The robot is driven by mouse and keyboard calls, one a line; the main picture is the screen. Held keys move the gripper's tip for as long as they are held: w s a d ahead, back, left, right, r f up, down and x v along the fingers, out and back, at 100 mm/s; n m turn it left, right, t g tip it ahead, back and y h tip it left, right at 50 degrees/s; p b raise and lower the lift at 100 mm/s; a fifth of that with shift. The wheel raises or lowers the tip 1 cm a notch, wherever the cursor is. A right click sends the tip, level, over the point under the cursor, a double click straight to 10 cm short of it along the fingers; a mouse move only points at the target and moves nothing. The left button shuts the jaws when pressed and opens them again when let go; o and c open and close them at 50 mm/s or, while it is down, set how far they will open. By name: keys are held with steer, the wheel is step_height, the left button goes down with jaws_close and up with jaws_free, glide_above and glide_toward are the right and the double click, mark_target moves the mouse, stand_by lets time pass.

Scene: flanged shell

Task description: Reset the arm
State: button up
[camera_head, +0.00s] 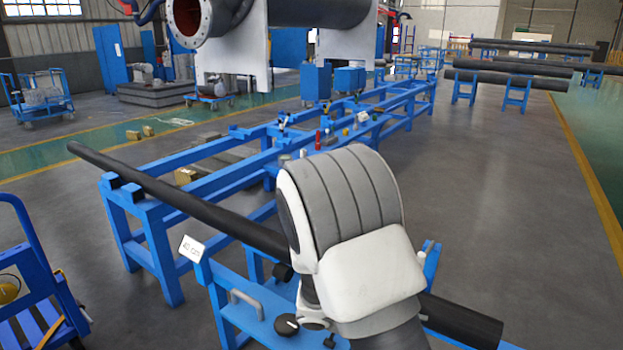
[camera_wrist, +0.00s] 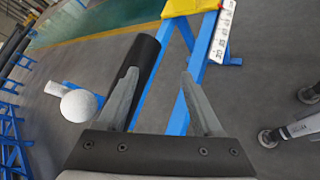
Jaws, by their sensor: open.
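My gripper (camera_wrist: 160,75) shows in the wrist view with its two grey fingers spread apart and nothing between them. A blue frame rail (camera_wrist: 196,75) and the end of a black pipe (camera_wrist: 143,60) lie beyond the fingers. The pipe is partly hidden by the left finger. In the head view my arm, white and grey, fills the lower middle and bends over the blue frame. The gripper itself cannot be made out there. A long dark pipe (camera_head: 170,190) lies slanting across the frame and passes behind my arm.
A blue cart (camera_head: 35,305) stands at the lower left. A large flanged shell (camera_head: 290,12) is at the back. Open grey floor (camera_head: 500,190) lies to the right. A yellow object (camera_wrist: 188,6) tops the wrist view.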

steer(key=s+a+r+m+t+y, duration=0.25)
steer(key=s+r+m+y, duration=0.35)
steer(key=s+r, duration=0.3)
steer(key=s+a+r+m+t+y, duration=0.2)
steer(key=s+a+r+m+y, duration=0.3)
steer(key=s+r, duration=0.45)
step_height(320, 180, up, 18)
steer(key=w+y+p, duration=0.1)
steer(key=p, duration=1.5)
steer(key=shift+w+d+f+m+y, duration=0.15)
steer(key=shift+w+d+m+y, duration=0.2)
steer(key=shift+d, duration=0.1)
steer(key=shift+c, duration=1.4)
steer(key=shift+d, duration=0.1)
steer(key=shift+d, duration=0.1)
